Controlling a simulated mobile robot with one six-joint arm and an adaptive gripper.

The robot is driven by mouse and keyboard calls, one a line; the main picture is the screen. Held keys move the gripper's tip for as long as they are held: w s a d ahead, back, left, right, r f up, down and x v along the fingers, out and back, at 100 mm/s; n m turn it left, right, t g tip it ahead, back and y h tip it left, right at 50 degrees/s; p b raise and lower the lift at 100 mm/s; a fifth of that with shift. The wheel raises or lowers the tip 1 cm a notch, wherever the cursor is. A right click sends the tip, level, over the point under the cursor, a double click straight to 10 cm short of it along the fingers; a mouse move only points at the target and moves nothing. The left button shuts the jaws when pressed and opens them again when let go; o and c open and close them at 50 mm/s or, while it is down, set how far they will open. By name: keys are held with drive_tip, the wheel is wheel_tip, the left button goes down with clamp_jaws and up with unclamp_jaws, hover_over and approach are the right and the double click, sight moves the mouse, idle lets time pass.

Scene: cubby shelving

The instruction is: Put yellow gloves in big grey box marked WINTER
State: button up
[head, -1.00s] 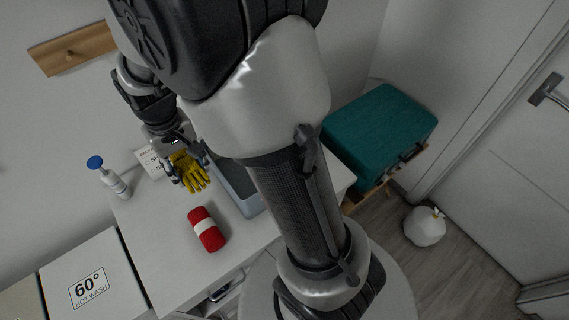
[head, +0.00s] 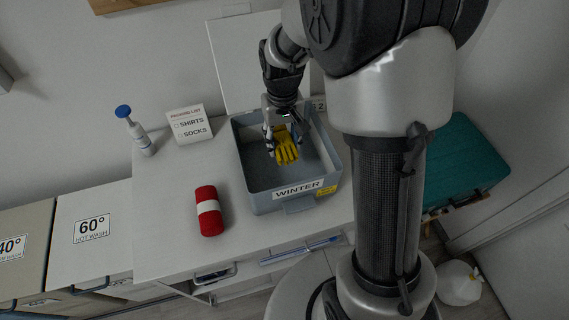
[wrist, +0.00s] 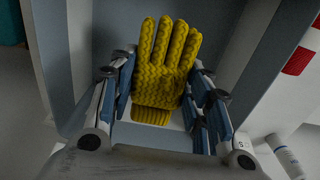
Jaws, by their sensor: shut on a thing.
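The yellow gloves (head: 286,146) are held between the fingers of my gripper (head: 283,133), above the open grey box in the head view. In the wrist view the knitted yellow gloves (wrist: 166,62) stand between both fingers of my gripper (wrist: 164,100), fingers of the glove pointing away. The grey box (head: 262,201) stands on the white counter, open at the top, with a WINTER label (head: 298,188) on its front wall. Its grey walls fill much of the wrist view behind the gloves. I cannot tell how far the gloves are above the box floor.
A red roll with a white band (head: 209,211) lies left of the box. A packing list card (head: 187,124) and a blue-topped pump bottle (head: 135,131) stand behind it. A teal case (head: 465,165) is at the right. The counter's left front is clear.

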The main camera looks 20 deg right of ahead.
sight(283, 140)
wheel_tip(283, 140, down, 9)
drive_tip(key=b, duration=0.2)
drive_tip(key=shift+f+b, duration=0.2)
drive_tip(key=shift+b, duration=0.15)
drive_tip(key=shift+f, duration=0.1)
drive_tip(key=o, duration=1.1)
wheel_tip(283, 140, up, 13)
drive_tip(key=p, duration=0.4)
drive_tip(key=shift+s+f, duration=0.1)
drive_tip(key=shift+f, duration=0.1)
drive_tip(key=shift+t, duration=0.6)
drive_tip(key=s+r, duration=0.1)
drive_tip(key=r, duration=0.1)
drive_tip(key=s+r, duration=0.1)
drive_tip(key=r, duration=0.1)
drive_tip(key=s+r, duration=0.1)
drive_tip(key=r, duration=0.2)
drive_tip(key=shift+s, duration=0.4)
drive_tip(key=s+r+t, duration=0.1)
drive_tip(key=s+r, duration=0.1)
drive_tip(key=s, duration=0.4)
drive_tip(key=s+r+t, duration=0.1)
drive_tip(key=s+r, duration=0.2)
drive_tip(key=s, duration=0.2)
drive_tip(key=s+r+t, duration=0.1)
drive_tip(key=s+r, duration=0.2)
drive_tip(key=s, duration=0.3)
drive_tip(key=shift+s+r, duration=0.25)
drive_tip(key=shift+s, duration=0.1)
